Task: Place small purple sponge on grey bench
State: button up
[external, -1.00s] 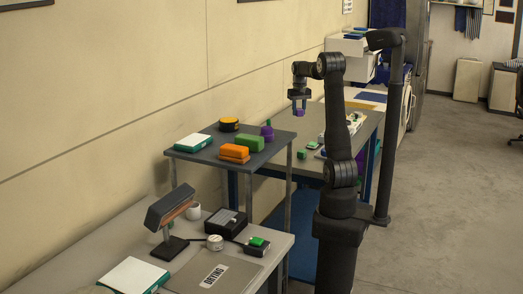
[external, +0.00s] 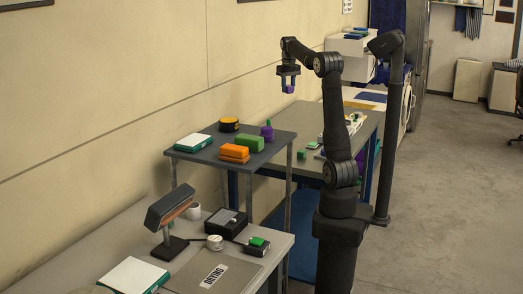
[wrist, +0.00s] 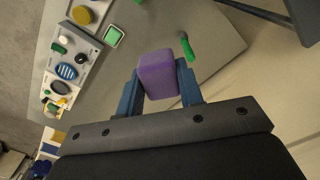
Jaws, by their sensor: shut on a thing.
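The small purple sponge (external: 289,89) is held between the fingers of my gripper (external: 289,82), which is shut on it. In the external view they hang in the air, high above the work surfaces. In the wrist view the purple sponge (wrist: 158,73) sits between the two blue fingers (wrist: 158,90), with a grey surface (wrist: 215,50) below and beyond it. Three grey surfaces show in the external view: a dark grey raised table (external: 203,154), a far grey-brown bench (external: 315,170) and a near light grey bench (external: 205,262). I cannot tell which is the named bench.
On the dark table are a green block (external: 250,144), orange blocks (external: 234,153), a yellow-black round item (external: 229,124), a teal-white item (external: 193,142) and a purple item (external: 267,132).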

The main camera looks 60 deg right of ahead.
jog(key=w+a+n, duration=0.3)
jog(key=w+a, duration=0.2)
jog(key=a, duration=0.5)
jog(key=w+a+n, duration=0.2)
jog(key=w+a, duration=0.3)
jog(key=a, duration=0.4)
jog(key=w+a+n, duration=0.3)
jog(key=w+a, duration=0.2)
jog(key=a, duration=0.5)
jog(key=s+a+n, duration=0.2)
jog(key=a+n, duration=0.2)
jog(key=a, duration=1.2)
jog(key=s+a+n, duration=0.2)
jog(key=a+n, duration=0.2)
jog(key=a, duration=1.2)
jog(key=n, duration=0.9)
send_over(233, 268)
notch_tip(233, 268, down, 25)
jog(key=shift+a+f, duration=0.1)
jog(key=shift+f, duration=1.95)
